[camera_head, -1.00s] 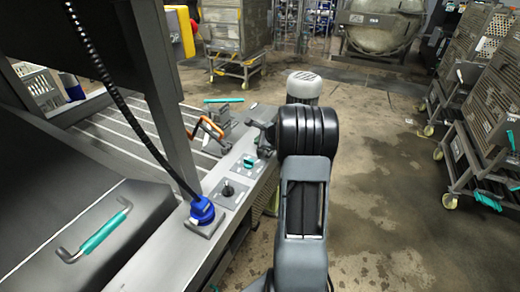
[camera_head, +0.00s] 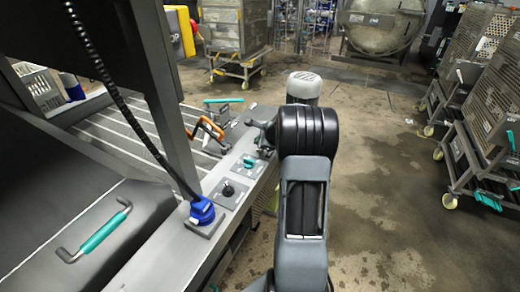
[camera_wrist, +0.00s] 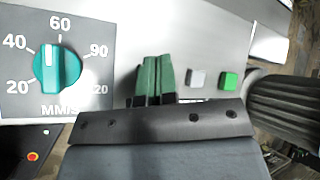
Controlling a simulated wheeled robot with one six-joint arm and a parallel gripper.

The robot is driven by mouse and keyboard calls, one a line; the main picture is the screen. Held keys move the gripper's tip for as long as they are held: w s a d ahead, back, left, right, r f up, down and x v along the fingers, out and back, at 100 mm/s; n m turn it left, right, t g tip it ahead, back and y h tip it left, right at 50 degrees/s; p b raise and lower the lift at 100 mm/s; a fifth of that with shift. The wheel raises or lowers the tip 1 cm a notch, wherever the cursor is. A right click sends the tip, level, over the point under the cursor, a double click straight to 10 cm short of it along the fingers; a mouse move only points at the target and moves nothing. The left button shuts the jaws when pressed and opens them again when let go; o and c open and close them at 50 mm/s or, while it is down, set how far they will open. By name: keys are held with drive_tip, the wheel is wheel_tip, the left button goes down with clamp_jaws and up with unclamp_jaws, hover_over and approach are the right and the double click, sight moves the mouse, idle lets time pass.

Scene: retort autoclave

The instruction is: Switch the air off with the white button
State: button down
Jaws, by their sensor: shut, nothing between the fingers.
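The white button (camera_wrist: 196,78) is a small pale square on the light panel in the wrist view. A green square button (camera_wrist: 229,80) sits just right of it. My gripper (camera_wrist: 157,66) shows as two green fingers shut together, with nothing between them. Its tips are left of the white button in the picture; I cannot tell whether they touch the panel. In the head view my gripper is mostly hidden by my arm, and I cannot make out the white button there.
A teal speed dial (camera_wrist: 58,68) lies left of the fingers; it also shows in the head view (camera_head: 249,162). Nearby on the console are a black knob (camera_head: 228,189), a blue connector (camera_head: 202,211) and an orange handle (camera_head: 207,128). Wheeled racks (camera_head: 480,110) stand right, beyond open floor.

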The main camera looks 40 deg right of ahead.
drive_tip(key=shift+f, duration=0.2)
drive_tip(key=shift+f+b, duration=0.2)
drive_tip(key=shift+b, duration=0.25)
drive_tip(key=shift+f+b, duration=0.5)
drive_tip(key=shift+f, duration=0.05)
idle(0.5)
drive_tip(key=shift+r, duration=0.1)
drive_tip(key=shift+r+p, duration=0.75)
drive_tip(key=shift+r, duration=0.1)
drive_tip(key=shift+r, duration=0.1)
wheel_tip(320, 180, up, 5)
drive_tip(key=p, duration=0.4)
idle(1.0)
